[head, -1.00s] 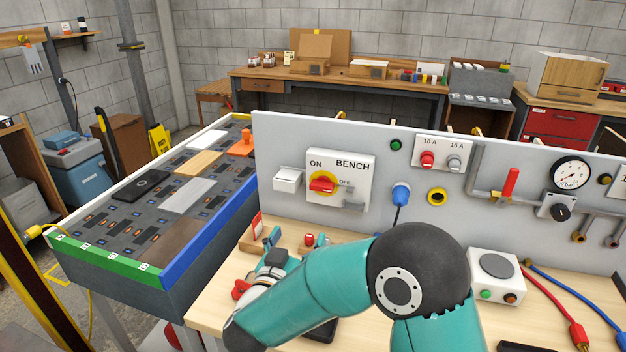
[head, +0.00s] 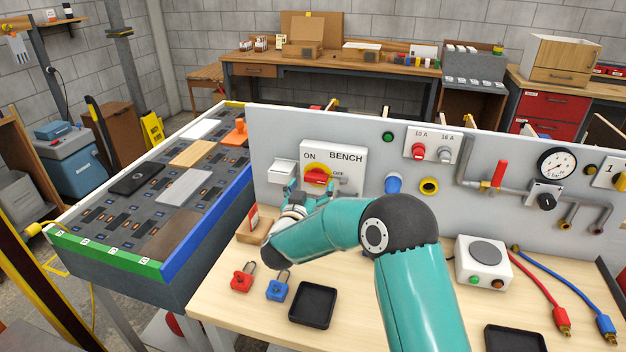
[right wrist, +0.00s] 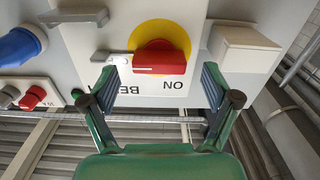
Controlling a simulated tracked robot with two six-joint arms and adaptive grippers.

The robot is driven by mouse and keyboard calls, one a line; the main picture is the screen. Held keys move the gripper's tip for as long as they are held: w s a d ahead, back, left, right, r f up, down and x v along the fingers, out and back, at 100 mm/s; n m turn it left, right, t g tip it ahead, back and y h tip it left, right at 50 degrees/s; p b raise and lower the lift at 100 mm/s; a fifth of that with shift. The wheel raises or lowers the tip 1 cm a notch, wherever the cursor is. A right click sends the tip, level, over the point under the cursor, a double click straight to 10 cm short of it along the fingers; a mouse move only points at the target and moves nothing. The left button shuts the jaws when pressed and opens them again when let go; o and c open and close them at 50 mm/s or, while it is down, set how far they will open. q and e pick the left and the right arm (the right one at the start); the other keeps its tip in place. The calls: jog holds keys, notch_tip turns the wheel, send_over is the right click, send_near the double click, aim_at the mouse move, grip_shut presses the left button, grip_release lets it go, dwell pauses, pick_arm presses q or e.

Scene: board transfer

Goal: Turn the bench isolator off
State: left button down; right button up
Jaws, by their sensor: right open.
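The bench isolator (head: 346,160) is a light plate on the grey panel, marked ON, OFF and BENCH. Its red knob (head: 317,174) sits on a yellow disc, and the knob's grip bar lies about level. My right gripper (head: 304,203) is in front of the isolator, just below the knob in the head view. In the right wrist view the picture is upside down. There the open right gripper (right wrist: 158,88) has one finger to each side of the red knob (right wrist: 160,58), apart from it and empty. My left gripper is out of view.
A grey hasp-like piece (head: 349,190) is beside the knob, and a white box (head: 283,172) is to its left. A blue socket plug (head: 393,184) is to the right. Red (head: 242,277) and blue (head: 278,287) padlocks and a black tray (head: 313,304) lie on the bench.

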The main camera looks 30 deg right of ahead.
jog(key=shift+x, duration=0.85)
jog(key=c, duration=1.1)
jog(key=shift+f+m+b, duration=0.15)
jog(key=shift+m+b, duration=0.25)
jog(key=shift+b, duration=0.55)
jog(key=shift+c, duration=0.2)
jog(key=o, duration=1.1)
jog(key=shift+o, duration=0.2)
jog(key=shift+a, duration=0.1)
jog(key=v, duration=1.2)
